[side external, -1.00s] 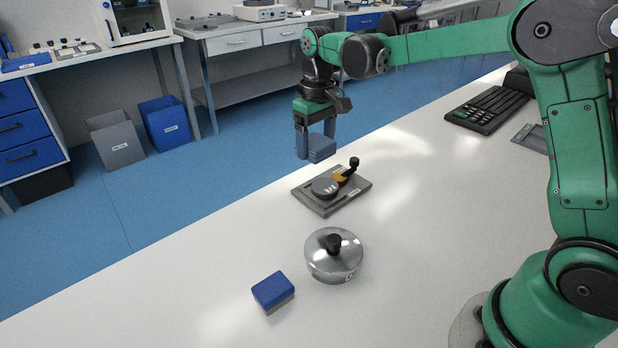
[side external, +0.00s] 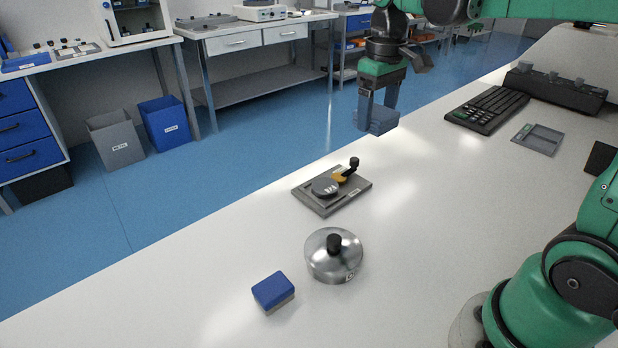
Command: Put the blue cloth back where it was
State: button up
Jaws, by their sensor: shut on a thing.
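My gripper (side external: 376,112) is at the top middle of the side external view, pointing down above the far edge of the bench. It is shut on a folded blue-grey cloth (side external: 382,121), which hangs between and below the fingers, in the air clear of the bench top. The finger hides part of the cloth.
A grey fixture plate (side external: 322,205) with a round disc and black-knobbed lever lies mid-bench. A round metal lidded pot (side external: 333,258) and a blue-topped block (side external: 272,290) stand nearer. White bench between is clear.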

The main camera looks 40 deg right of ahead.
notch_tip(320, 180, up, 2)
send_over(389, 219)
notch_tip(389, 219, down, 20)
jog(key=shift+r, duration=0.1)
dwell(0.5)
jog(key=shift+f, duration=0.2)
jog(key=o, duration=1.3)
jog(key=shift+r, duration=0.15)
